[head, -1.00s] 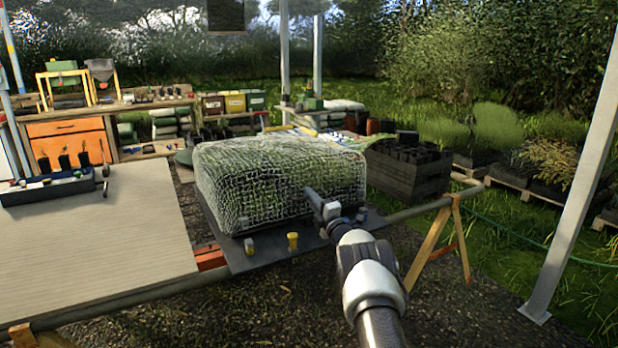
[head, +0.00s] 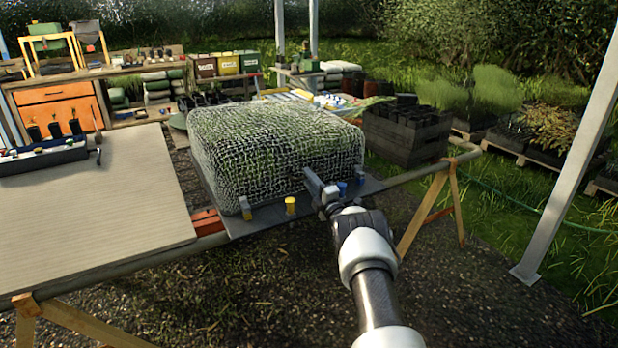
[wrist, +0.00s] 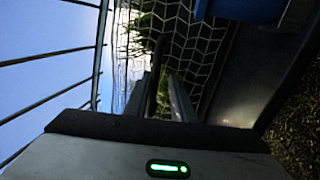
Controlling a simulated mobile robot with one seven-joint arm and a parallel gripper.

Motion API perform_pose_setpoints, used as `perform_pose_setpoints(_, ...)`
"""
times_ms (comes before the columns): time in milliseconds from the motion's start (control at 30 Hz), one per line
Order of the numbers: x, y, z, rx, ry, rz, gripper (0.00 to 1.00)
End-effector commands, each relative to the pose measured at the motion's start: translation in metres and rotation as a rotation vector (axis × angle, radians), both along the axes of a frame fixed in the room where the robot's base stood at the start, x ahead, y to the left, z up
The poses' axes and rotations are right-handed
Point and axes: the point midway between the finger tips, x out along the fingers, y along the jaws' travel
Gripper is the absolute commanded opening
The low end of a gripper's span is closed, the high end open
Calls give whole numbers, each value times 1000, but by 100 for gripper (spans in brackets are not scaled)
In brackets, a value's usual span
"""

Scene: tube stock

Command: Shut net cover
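The net cover (head: 275,155) is a pale mesh, box-shaped, over green plants on a dark grey board. In the head view it looks down over its front and sides; I cannot tell whether its front edge is fastened. My gripper (head: 316,186) is at the lower front right of the net, very near or touching it. In the wrist view mesh (wrist: 200,50) and leaves show just beyond the fingers (wrist: 163,82). A yellow peg (head: 290,206) and a blue peg (head: 342,188) stand on the board's front edge.
A pale slatted table (head: 90,215) lies at left with a dark tray (head: 45,158) on it. A black crate of pots (head: 405,135) stands right of the net. A trestle leg (head: 455,205) and a metal post (head: 570,150) are at right.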

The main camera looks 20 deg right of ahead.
Motion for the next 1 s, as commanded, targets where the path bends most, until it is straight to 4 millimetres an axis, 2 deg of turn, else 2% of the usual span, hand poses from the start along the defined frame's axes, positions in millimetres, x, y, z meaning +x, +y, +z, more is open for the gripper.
perform_pose_setpoints(33, -1, 0, -8, -1, 14, -1, 16)
perform_pose_setpoints(300, -3, 0, -7, 1, 12, 0, 16)
perform_pose_setpoints(467, -19, -5, -9, 1, 14, -1, 16)
perform_pose_setpoints(1000, -137, -28, -31, 1, 4, -2, 16)
